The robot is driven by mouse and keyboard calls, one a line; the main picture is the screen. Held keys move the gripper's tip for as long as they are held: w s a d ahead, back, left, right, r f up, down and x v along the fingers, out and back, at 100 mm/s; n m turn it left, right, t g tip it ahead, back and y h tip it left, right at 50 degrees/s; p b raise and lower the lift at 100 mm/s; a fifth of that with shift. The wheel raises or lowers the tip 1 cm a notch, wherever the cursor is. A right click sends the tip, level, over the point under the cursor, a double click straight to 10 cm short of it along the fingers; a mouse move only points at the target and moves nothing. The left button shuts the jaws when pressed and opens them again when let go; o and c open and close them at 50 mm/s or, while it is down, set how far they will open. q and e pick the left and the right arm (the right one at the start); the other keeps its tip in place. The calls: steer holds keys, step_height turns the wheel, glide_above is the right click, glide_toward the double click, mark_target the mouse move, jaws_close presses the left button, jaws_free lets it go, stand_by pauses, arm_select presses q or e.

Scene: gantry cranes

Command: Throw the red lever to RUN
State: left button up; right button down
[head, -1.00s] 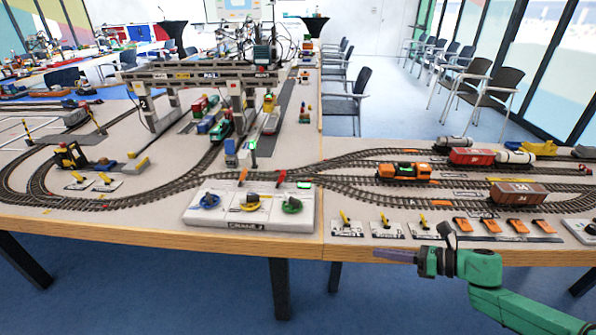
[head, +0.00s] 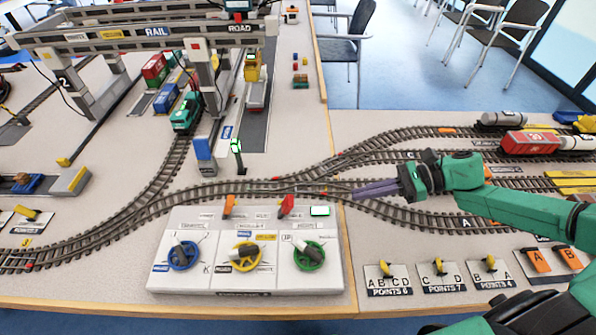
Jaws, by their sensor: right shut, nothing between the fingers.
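An orange lever (head: 229,205) stands at the panel's upper left. My right gripper (head: 356,191) is shut and empty, its fingers pointing left above the track, to the right of the red lever and apart from it. The lettering beside the red lever is too small to read. My left gripper is not in view.
The panel also carries a blue knob (head: 183,254), a yellow knob (head: 246,256) and a green knob (head: 309,255). Points switches (head: 440,273) lie to the right. The gantry crane (head: 150,36) stands behind, with a signal post (head: 237,155) nearer the panel.

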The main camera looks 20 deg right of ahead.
mark_target(323, 213)
steer(key=x, duration=0.1)
steer(key=b+x, duration=0.1)
steer(key=x, duration=0.1)
steer(key=s+b+x, duration=0.1)
steer(key=x, duration=0.1)
steer(key=shift+w+a+r, duration=0.1)
steer(key=shift+a+r, duration=0.05)
steer(key=shift+a, duration=0.3)
steer(key=x, duration=0.3)
steer(key=shift+w+a, duration=0.1)
steer(key=shift+a, duration=0.25)
steer(key=a, duration=0.1)
steer(key=a+p, duration=0.1)
steer(key=a+r+p, duration=0.1)
steer(key=shift+w+a+r, duration=0.1)
steer(key=shift+w+a, duration=0.15)
steer(key=shift+w, duration=0.15)
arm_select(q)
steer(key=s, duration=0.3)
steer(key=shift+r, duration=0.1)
arm_select(e)
steer(key=shift+a, duration=0.2)
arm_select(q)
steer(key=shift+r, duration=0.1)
